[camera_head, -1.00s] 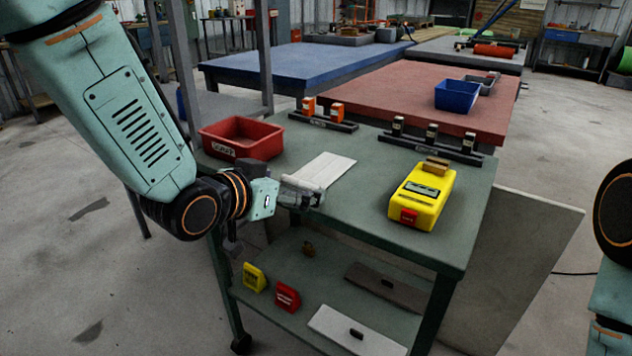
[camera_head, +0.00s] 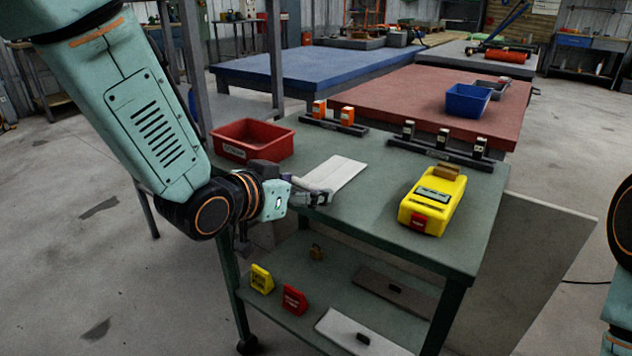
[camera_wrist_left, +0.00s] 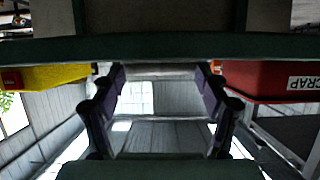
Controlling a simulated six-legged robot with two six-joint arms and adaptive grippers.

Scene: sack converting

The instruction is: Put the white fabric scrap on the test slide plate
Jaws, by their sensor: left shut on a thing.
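A flat, pale rectangular plate (camera_head: 345,172), which looks like the test slide plate, lies on the green cart top left of its middle. My left gripper (camera_head: 322,197) is low at the cart's front edge, just in front of the plate. In the left wrist view the fingers (camera_wrist_left: 161,85) stand apart with a pale band, which I take for the white fabric scrap (camera_wrist_left: 160,70), between their tips. In the head view the scrap is hard to tell from the plate behind the gripper. My right gripper is out of view; only part of that arm shows.
A red scrap bin (camera_head: 252,140) stands left on the cart (camera_head: 400,250), a yellow device (camera_head: 432,203) right. Holders with orange blocks (camera_head: 333,120) and black blocks (camera_head: 440,150) line the back. The lower shelf holds plates and small yellow and red items. The cart top between plate and device is clear.

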